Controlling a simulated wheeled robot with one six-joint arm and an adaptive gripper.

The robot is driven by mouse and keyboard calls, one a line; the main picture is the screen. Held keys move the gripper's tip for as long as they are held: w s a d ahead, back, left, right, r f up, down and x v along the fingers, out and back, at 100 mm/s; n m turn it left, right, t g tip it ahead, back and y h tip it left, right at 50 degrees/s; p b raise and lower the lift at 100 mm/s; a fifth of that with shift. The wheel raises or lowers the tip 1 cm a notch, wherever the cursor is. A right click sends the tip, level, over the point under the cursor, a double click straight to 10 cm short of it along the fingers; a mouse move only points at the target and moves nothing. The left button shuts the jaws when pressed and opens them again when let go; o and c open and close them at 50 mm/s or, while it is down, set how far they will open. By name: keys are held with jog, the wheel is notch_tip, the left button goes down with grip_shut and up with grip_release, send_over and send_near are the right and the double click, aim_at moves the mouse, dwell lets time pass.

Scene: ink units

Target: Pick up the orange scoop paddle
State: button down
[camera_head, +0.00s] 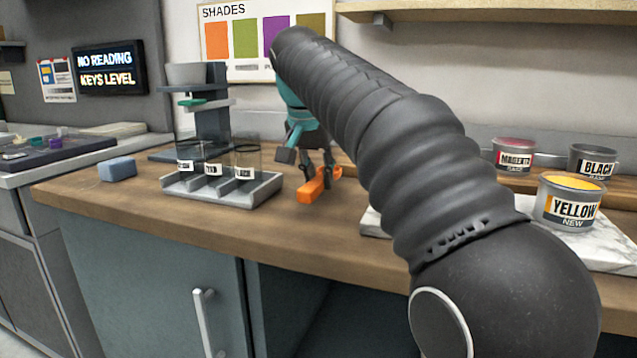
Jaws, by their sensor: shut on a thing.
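The orange scoop paddle (311,191) is at the middle of the wooden counter, right of the grey tray of clear jars. My gripper (309,170), teal and dark grey, points down over the paddle and is shut on it. The dark fingers hide part of the paddle's middle. A short orange piece shows to the right of the fingers. I cannot tell whether the paddle touches the counter or is just above it.
A grey tray (258,196) with labelled clear jars stands left of my gripper, before a dispenser stand (212,118). A blue block (117,169) lies further left. Yellow (570,213), magenta (514,160) and black (592,163) tubs stand right. The counter's front strip is clear.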

jog(key=shift+r, duration=0.85)
jog(key=s+d+r, duration=0.6)
jog(key=s+d, duration=0.1)
jog(key=d, duration=0.2)
jog(key=shift+d+r, duration=0.15)
jog(key=shift+r, duration=0.15)
jog(key=c, duration=1.7)
grip_release()
jog(key=shift+c, duration=0.2)
grip_shut()
jog(key=shift+s, duration=0.1)
